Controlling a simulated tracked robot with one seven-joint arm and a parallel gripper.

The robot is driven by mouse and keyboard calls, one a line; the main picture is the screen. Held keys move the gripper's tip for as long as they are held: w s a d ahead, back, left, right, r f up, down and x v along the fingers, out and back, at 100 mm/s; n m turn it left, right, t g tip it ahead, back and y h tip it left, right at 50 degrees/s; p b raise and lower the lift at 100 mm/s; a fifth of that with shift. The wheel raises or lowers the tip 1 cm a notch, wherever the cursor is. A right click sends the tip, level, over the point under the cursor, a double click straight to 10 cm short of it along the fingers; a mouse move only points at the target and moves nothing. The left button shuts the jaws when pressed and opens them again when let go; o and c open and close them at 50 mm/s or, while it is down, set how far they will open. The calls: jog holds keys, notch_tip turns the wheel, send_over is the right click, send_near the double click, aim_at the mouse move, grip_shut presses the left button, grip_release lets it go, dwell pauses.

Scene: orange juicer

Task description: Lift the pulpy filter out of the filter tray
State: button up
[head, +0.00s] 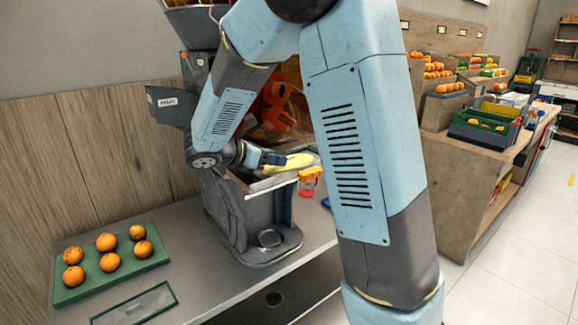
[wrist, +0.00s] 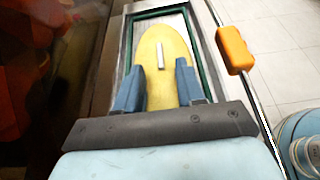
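The pulpy filter (wrist: 163,90) is a long yellow oval with a short white bar handle (wrist: 160,52) standing out of it. It lies inside the filter tray, whose dark green rim (wrist: 203,52) surrounds it. In the head view the yellow filter (head: 290,163) shows at the top of the grey juicer (head: 240,205). My gripper (wrist: 160,66) is open, its two blue fingers apart over the filter, with the handle between and just ahead of them. I cannot tell whether the fingers touch the filter. In the head view my gripper (head: 275,158) is at the filter's left end.
An orange block-like part (wrist: 234,48) sticks out beside the tray on the right. A green tray with several oranges (head: 152,264) and a flat framed panel (head: 135,305) are on the counter at left. Fruit stands (head: 470,155) are at right. My upper arm hides part of the middle.

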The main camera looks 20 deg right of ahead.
jog(key=x, duration=0.2)
jog(key=shift+w+d+f, duration=0.1)
jog(key=shift+d, duration=0.2)
grip_shut()
